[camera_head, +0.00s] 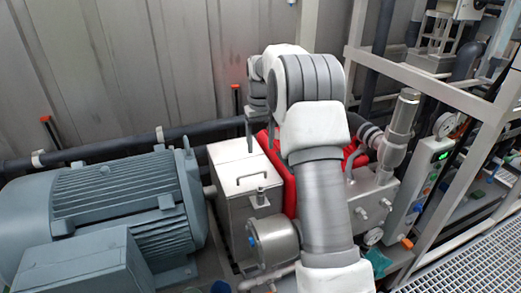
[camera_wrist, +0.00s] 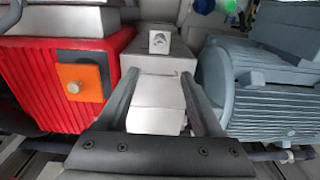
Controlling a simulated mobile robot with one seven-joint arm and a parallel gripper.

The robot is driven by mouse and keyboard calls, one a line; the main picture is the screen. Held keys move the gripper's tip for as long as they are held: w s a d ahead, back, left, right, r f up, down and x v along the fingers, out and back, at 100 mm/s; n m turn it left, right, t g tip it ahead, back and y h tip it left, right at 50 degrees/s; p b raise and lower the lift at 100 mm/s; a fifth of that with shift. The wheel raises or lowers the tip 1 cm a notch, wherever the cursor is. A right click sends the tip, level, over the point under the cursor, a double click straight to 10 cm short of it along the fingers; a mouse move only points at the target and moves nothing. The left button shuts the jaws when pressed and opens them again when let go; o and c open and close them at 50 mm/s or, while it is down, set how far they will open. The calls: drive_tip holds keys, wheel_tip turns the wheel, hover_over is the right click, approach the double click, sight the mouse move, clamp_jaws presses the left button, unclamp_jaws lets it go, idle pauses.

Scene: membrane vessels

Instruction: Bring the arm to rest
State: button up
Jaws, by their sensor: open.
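My arm (camera_head: 322,190) rises from the bottom of the head view and bends over at a white and grey joint near the top middle. Its far end drops to the left, behind that joint, above the pale metal box (camera_head: 243,185). My gripper (camera_wrist: 160,73) shows in the wrist view with its two dark fingers spread apart. Nothing is held between them. The pale box (camera_wrist: 155,105) shows beyond and between the fingers. I cannot tell the exact gap between the fingertips and the box.
A big grey-blue motor (camera_head: 110,205) stands left of the box. A red ribbed housing (camera_wrist: 60,85) with an orange plate lies left in the wrist view. Pipe fittings (camera_head: 400,125), a control box (camera_head: 425,175) and a metal frame (camera_head: 470,105) stand right. A corrugated wall (camera_head: 120,70) is behind.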

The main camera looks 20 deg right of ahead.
idle(0.4)
drive_tip(key=s+a+r+t, duration=0.1)
drive_tip(key=s+a+r, duration=0.3)
drive_tip(key=s+r, duration=0.35)
drive_tip(key=s+a+r+t, duration=0.2)
drive_tip(key=s+a+r, duration=0.2)
drive_tip(key=s+r, duration=0.4)
drive_tip(key=s+a+f+t, duration=0.1)
drive_tip(key=s+a, duration=0.1)
drive_tip(key=s, duration=0.8)
drive_tip(key=s+a+f+t+p, duration=0.1)
drive_tip(key=s+a+f, duration=0.1)
drive_tip(key=s, duration=0.7)
drive_tip(key=shift+s+a+f+t, duration=0.15)
drive_tip(key=shift+s+a+t, duration=0.15)
drive_tip(key=shift+s, duration=0.05)
